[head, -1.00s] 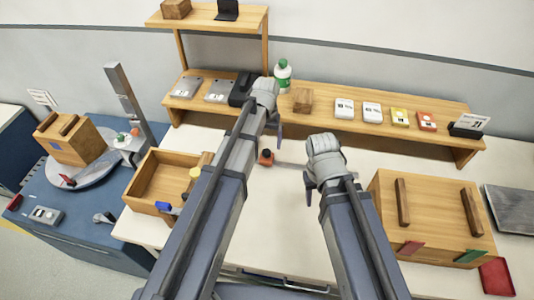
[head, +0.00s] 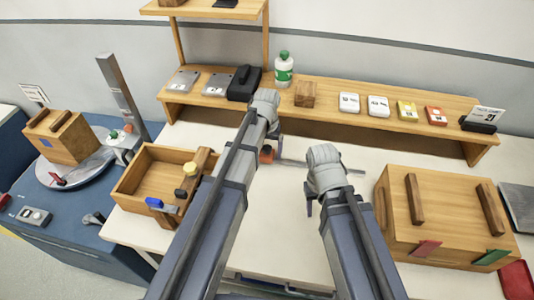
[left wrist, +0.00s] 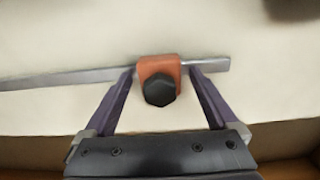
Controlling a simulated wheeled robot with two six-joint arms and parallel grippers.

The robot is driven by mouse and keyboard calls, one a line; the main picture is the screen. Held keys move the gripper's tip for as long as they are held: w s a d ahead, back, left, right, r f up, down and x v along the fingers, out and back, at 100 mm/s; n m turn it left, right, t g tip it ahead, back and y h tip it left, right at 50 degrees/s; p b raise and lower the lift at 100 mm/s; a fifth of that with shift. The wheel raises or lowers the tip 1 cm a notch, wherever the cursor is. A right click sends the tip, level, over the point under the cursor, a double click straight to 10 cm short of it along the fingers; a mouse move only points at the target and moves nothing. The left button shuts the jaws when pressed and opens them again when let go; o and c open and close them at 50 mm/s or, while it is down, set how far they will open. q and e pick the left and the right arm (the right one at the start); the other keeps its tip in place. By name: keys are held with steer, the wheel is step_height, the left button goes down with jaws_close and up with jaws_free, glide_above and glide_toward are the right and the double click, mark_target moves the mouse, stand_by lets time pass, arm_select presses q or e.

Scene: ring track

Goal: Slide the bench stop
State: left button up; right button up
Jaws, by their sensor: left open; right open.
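The bench stop is an orange block (left wrist: 160,67) with a black knob (left wrist: 160,92), on a thin grey metal rail (left wrist: 70,78) along the white bench. In the left wrist view my left gripper (left wrist: 160,75) is open, its fingers on either side of the stop and reaching the rail, with small gaps to the block. In the head view the orange stop (head: 267,154) is partly hidden by my left gripper (head: 262,135). My right gripper (head: 315,195) is open and empty above the bench, near the rail's right end (head: 350,170).
A wooden open box (head: 135,180) stands left of my left arm. A wooden crate with two handles (head: 450,205) stands at the right. A shelf (head: 335,115) with a bottle (head: 284,70) and small boxes runs along the back.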

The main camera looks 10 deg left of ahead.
arm_select(q)
steer(key=shift+c, duration=0.3)
jaws_close()
stand_by(0.3)
